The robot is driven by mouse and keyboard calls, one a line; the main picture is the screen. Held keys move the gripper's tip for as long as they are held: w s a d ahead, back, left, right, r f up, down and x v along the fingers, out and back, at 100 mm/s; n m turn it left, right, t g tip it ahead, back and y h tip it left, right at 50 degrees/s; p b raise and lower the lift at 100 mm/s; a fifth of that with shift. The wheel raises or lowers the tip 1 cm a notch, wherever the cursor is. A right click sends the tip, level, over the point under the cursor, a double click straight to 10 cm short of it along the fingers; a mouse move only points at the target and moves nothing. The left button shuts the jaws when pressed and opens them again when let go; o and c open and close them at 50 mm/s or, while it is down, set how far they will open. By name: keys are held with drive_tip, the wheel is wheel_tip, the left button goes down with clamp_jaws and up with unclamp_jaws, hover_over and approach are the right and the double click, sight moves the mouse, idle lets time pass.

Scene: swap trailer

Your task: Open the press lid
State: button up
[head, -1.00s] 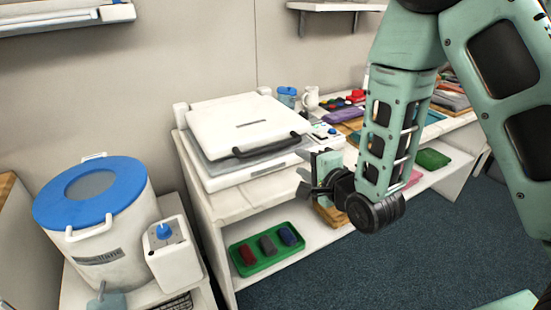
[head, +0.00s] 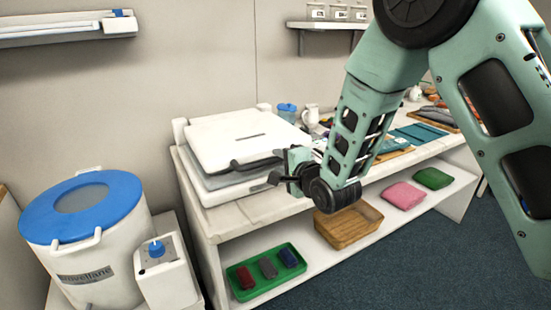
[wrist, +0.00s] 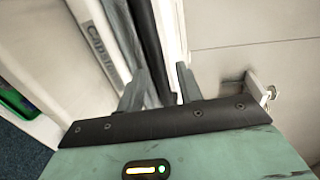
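The white press (head: 215,188) stands on the left end of the workbench. Its white lid (head: 237,135) lies down over it, with a dark handle (head: 248,163) along the front edge. My gripper (head: 280,170) is at the right end of this handle, at about its height. In the wrist view my gripper (wrist: 160,82) has its two dark fingers apart. The black handle bar (wrist: 148,40) runs down the picture into the gap between them. I cannot tell whether either finger touches it.
A white bucket with a blue lid (head: 120,205) and a control box (head: 165,270) stand at the left. A wall shelf (head: 325,25) hangs above.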

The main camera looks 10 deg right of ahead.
sight(277, 161)
drive_tip(key=shift+x, duration=1.55)
